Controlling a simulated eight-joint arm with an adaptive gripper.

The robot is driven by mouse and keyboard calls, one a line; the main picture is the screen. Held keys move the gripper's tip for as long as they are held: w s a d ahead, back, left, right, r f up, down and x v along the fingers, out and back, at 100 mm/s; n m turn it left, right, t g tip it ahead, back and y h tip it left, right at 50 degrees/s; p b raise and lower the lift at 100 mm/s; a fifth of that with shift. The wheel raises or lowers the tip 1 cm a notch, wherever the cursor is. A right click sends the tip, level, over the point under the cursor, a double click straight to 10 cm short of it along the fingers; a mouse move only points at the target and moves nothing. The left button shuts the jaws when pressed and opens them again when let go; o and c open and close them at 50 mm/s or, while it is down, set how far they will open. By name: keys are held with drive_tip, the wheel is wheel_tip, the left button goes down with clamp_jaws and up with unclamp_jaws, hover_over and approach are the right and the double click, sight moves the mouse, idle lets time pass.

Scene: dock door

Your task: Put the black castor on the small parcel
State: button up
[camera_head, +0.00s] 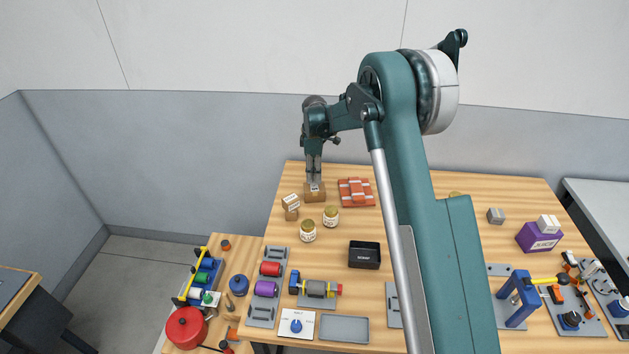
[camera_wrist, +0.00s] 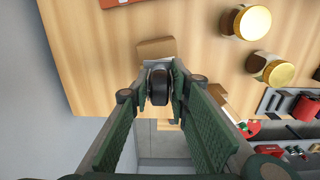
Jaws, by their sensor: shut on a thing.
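My gripper (camera_head: 314,181) points down over the far left part of the table. It also shows in the wrist view (camera_wrist: 158,85), shut on the black castor (camera_wrist: 160,88), whose dark wheel sits between the fingertips. In the head view the castor is too small to make out. A brown cardboard parcel (camera_head: 316,195) with a white label is right at the fingertips and shows just beyond the castor in the wrist view (camera_wrist: 157,47). I cannot tell whether castor and parcel touch. Two smaller boxes, one white-labelled (camera_head: 291,202) and one brown (camera_head: 291,215), are to the left.
Two gold-lidded jars (camera_head: 308,231) (camera_head: 331,218) stand in front of the parcel. A red-orange stack (camera_head: 356,191) lies to its right. A black box (camera_head: 364,254) and grey holders with rollers (camera_head: 267,288) are nearer. The table's left edge is close to the small boxes.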

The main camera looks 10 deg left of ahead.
drive_tip(key=shift+f, duration=1.65)
drive_tip(key=shift+f, duration=0.1)
drive_tip(key=o, duration=1)
wheel_tip(320, 180, up, 12)
drive_tip(key=shift+r, duration=0.15)
